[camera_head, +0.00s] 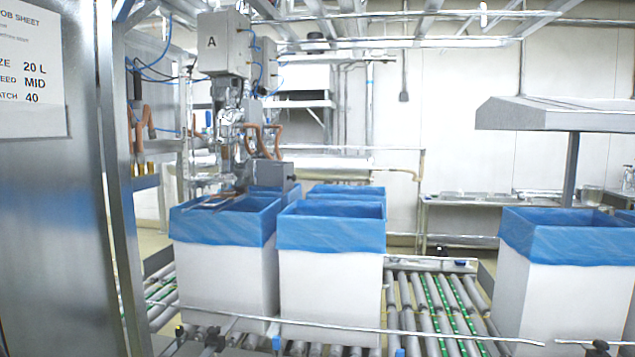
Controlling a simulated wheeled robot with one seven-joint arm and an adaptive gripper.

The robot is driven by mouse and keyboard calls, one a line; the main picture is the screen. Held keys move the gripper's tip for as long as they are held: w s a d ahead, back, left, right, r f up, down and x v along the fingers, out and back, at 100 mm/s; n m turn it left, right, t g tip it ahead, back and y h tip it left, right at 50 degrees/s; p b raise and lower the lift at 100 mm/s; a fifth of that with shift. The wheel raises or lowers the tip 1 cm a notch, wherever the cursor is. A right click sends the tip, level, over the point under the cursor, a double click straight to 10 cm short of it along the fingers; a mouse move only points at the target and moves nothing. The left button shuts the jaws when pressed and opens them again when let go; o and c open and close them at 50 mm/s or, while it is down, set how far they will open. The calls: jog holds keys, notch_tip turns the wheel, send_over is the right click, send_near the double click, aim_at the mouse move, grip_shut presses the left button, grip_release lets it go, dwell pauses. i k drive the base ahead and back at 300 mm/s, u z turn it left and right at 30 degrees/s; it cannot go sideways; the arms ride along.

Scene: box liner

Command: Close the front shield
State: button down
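I cannot pick out a front shield for certain. A large grey metal panel (50,210) stands upright at the left edge, with an upright metal post (113,170) beside it. Whether this panel is the shield or a fixed part of the machine, I cannot tell. The front of the machine looks open, and the boxes inside show plainly. A thin pale rail (350,327) runs low across the front. My gripper is not in view.
White boxes with blue liners, a left one (222,275) and a middle one (330,290), stand on a roller conveyor (430,300). Another lined box (565,290) stands at the right. A machine head marked A (226,45) hangs above the left box. A job sheet (32,70) is on the panel.

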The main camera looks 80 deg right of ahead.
aim_at(269, 173)
jog(key=u, duration=0.05)
jog(key=k, duration=0.65)
jog(key=z, duration=1.75)
